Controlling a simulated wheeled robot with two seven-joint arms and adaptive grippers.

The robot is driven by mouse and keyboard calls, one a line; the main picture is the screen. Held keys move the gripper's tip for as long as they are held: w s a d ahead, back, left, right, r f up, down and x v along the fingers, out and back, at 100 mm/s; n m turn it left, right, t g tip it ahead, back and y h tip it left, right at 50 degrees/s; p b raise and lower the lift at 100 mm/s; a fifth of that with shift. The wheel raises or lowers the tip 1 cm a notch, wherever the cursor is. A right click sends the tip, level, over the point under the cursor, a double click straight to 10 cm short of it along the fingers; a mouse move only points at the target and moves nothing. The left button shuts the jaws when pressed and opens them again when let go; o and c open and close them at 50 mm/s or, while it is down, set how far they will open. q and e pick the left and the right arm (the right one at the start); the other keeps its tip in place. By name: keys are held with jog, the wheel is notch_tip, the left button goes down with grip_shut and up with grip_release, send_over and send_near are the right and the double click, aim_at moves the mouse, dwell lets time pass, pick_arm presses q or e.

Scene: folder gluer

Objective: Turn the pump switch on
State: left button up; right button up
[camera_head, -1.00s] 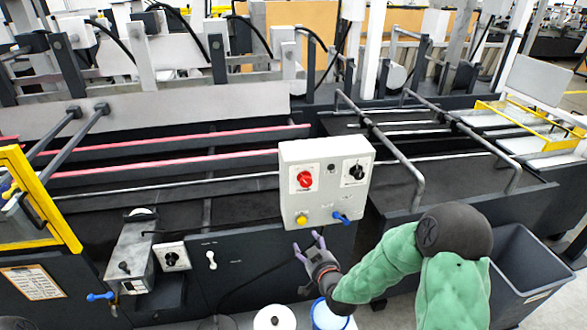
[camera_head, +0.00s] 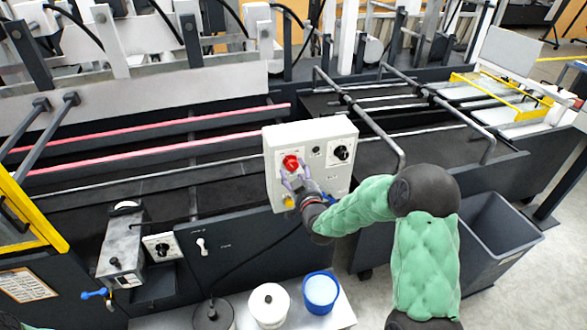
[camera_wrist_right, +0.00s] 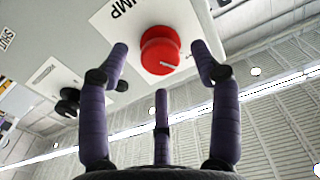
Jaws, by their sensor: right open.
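The pump switch is a round red knob (camera_head: 291,161) on the upper left of the white control box (camera_head: 332,137). In the right wrist view the red knob (camera_wrist_right: 161,48) sits on a white plate (camera_wrist_right: 118,22) with the letters "UMP" showing, and a pale mark lies on its face. My right gripper (camera_head: 294,183) is just in front of and below the knob in the head view. In the wrist view its purple fingers (camera_wrist_right: 160,60) are spread, tips on either side of the knob, with nothing between them. Contact cannot be told. My left gripper is not in view.
A black knob (camera_head: 341,153) is right of the red one. A yellow button (camera_head: 288,202) and a partly hidden blue handle are lower on the box. A white container (camera_head: 268,303) and a blue-rimmed bucket (camera_head: 320,289) stand below. A grey bin (camera_head: 500,245) is at right.

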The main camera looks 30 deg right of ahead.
jog(key=shift+x, duration=1.15)
jog(key=c, duration=1.2)
jog(key=shift+o, duration=0.2)
